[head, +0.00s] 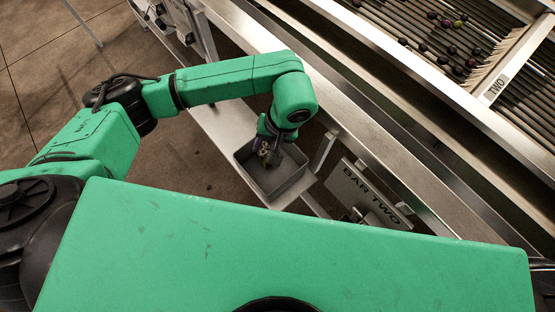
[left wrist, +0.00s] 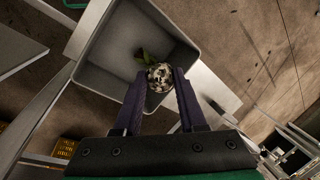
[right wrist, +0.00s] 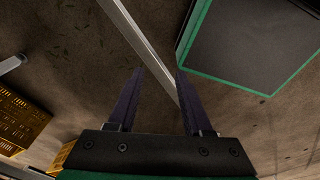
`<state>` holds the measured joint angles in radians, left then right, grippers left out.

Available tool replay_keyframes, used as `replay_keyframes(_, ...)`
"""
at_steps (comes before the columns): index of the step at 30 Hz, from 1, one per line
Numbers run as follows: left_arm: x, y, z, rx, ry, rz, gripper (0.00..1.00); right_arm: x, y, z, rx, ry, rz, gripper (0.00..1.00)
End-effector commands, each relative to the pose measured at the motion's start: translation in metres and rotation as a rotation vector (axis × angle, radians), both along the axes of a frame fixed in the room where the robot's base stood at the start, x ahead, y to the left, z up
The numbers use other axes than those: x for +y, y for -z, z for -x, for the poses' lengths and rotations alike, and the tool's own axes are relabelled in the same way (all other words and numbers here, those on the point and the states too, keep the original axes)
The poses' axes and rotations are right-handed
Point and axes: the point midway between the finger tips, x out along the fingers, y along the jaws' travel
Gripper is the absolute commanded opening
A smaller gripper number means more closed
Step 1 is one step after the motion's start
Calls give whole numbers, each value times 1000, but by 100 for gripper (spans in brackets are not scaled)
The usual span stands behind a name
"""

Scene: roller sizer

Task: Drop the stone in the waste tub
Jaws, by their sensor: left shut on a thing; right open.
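The stone (left wrist: 160,77) is speckled black and white. My left gripper (left wrist: 159,80) is shut on it, with the stone between its fingertips, over the grey tub (left wrist: 98,78). In the head view my left gripper (head: 268,150) reaches down at the tub (head: 262,190), which stands on a shelf below the machine's rail. A green leaf (left wrist: 147,56) shows beside the stone; it appears to lie in the tub. The exact height of the stone over the tub floor is hard to tell.
A yellow crate (right wrist: 25,118) is on the floor in the right wrist view.

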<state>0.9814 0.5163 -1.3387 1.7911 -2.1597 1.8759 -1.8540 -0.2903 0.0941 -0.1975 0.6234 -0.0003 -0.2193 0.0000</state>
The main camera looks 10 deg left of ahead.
Motion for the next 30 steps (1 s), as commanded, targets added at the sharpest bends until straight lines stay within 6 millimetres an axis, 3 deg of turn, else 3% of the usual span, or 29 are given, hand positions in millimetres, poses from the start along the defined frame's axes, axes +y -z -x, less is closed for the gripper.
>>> replay_keyframes(3,0,23,1,3,-1,0,0,4,13,8,12,2,-5,50)
replay_keyframes(7,0,39,0,1,0,1,0,13,21,16,24,4,-18,50)
replay_keyframes(17,0,44,0,0,2,1,0,15,22,9,14,3,-20,50)
replay_keyframes(18,0,44,0,0,1,1,48,14,22,9,14,2,-19,50)
replay_keyframes(20,0,44,0,0,1,1,71,14,22,9,14,2,-19,50)
replay_keyframes(21,0,44,0,0,1,1,75,13,22,9,14,2,-18,50)
replay_keyframes(30,0,43,-1,-1,1,1,75,9,22,9,14,1,-11,50)
